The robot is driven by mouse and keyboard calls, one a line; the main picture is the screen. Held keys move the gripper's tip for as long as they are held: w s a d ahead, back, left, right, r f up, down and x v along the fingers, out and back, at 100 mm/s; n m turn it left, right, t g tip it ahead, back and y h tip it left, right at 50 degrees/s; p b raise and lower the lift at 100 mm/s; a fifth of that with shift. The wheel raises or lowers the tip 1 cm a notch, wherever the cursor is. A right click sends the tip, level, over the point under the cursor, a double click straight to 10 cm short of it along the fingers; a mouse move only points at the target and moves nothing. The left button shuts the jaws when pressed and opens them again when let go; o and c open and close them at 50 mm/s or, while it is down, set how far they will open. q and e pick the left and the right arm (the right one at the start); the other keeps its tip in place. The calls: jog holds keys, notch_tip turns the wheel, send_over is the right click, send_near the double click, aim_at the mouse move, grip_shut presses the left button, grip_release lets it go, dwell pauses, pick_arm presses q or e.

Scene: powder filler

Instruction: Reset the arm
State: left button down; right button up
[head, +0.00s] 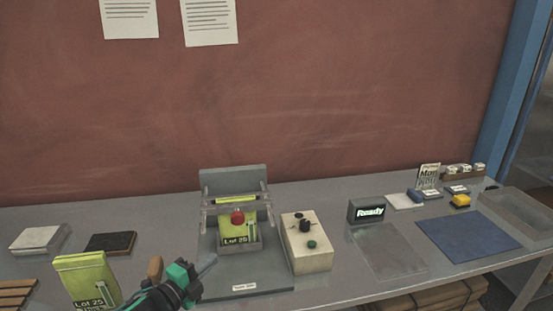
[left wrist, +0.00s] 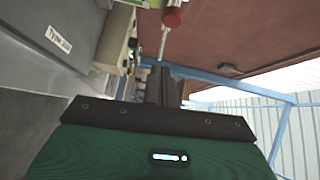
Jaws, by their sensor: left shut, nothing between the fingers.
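My left gripper (head: 208,263) comes in at the bottom of the head view, dark with green parts. Its fingers are shut with nothing between them and point up and right, in front of the filler. In the left wrist view the closed fingers (left wrist: 162,86) point away from the camera. The grey filler (head: 232,181) has a clear guard and a red knob (head: 237,217); the knob also shows in the left wrist view (left wrist: 172,17). A green pouch marked Lot 25 (head: 240,231) stands in the filler. My right gripper is out of view.
A second green pouch (head: 87,280) stands left of my gripper. A cream control box (head: 308,243) and a display reading Ready (head: 367,211) are right of the filler. A blue mat (head: 467,238) and a grey tray (head: 520,212) lie farther right. A wooden handle (head: 155,267) is near my gripper.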

pick_arm(q)
jog(key=s+f+n+g+y, duration=0.4)
jog(key=s+n, duration=0.3)
jog(key=s, duration=0.4)
jog(key=s+f+n+g+y, duration=0.1)
jog(key=s+f+n+g, duration=0.3)
jog(key=s+f+n, duration=0.5)
jog(key=s+f+n+g+y, duration=0.3)
jog(key=s+n+g, duration=0.15)
jog(key=s, duration=0.75)
notch_tip(320, 180, down, 32)
jog(key=s, duration=0.2)
jog(key=s+a+f+g, duration=0.1)
jog(key=s+a+f, duration=0.1)
jog(key=s+f, duration=0.7)
jog(key=s+a+f+g, duration=0.1)
jog(key=s+a+f, duration=0.1)
jog(key=s+f, duration=0.7)
jog(key=shift+s+f, duration=0.15)
jog(key=shift+f, duration=0.15)
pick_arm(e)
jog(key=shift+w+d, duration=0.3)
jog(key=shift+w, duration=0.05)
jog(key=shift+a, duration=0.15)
